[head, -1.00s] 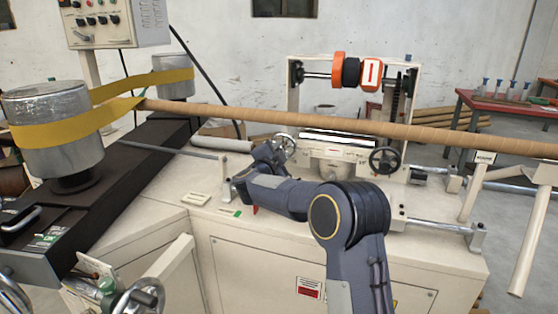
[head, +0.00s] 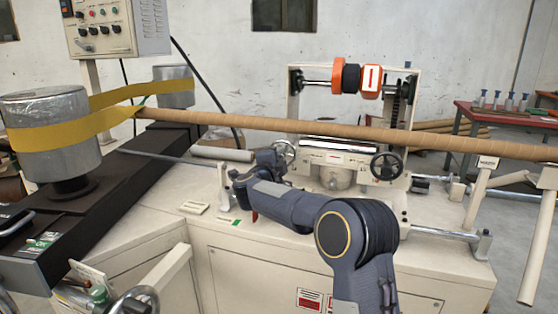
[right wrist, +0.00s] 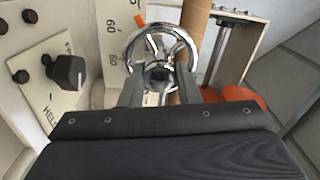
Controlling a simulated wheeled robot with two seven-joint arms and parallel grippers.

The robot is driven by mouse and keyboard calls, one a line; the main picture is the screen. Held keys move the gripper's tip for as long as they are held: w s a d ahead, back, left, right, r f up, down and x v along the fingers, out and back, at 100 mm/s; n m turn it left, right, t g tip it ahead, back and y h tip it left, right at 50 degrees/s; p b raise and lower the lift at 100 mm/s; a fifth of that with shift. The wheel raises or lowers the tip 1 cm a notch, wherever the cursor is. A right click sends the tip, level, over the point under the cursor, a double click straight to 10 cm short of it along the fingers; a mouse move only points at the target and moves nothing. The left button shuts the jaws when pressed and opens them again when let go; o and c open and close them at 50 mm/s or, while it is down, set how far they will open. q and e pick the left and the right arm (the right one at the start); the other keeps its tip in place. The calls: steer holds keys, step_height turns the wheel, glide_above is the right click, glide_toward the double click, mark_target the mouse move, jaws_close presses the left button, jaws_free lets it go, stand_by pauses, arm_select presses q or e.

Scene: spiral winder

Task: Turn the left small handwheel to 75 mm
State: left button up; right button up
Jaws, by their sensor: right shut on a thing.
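The left small handwheel (head: 285,152) is a chrome spoked wheel on the left side of the cutting unit, partly hidden by my right arm in the head view. In the right wrist view the handwheel (right wrist: 160,58) fills the top middle. My right gripper (right wrist: 158,88) is shut on the handwheel, its two dark fingers reaching to the hub and lower rim. A scale plate with numbers such as 60 and 80 (right wrist: 114,45) stands just left of the wheel; I cannot read a pointer value. My left gripper is not in view.
A second, dark handwheel (head: 386,166) sits on the right of the unit. The long brown tube (head: 330,128) runs across just above. In the right wrist view a black knob (right wrist: 68,72) on a panel is left of the fingers.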

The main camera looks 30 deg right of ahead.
steer(key=shift+f, duration=0.1)
steer(key=o, duration=1)
steer(key=shift+c, duration=0.2)
steer(key=v, duration=0.8)
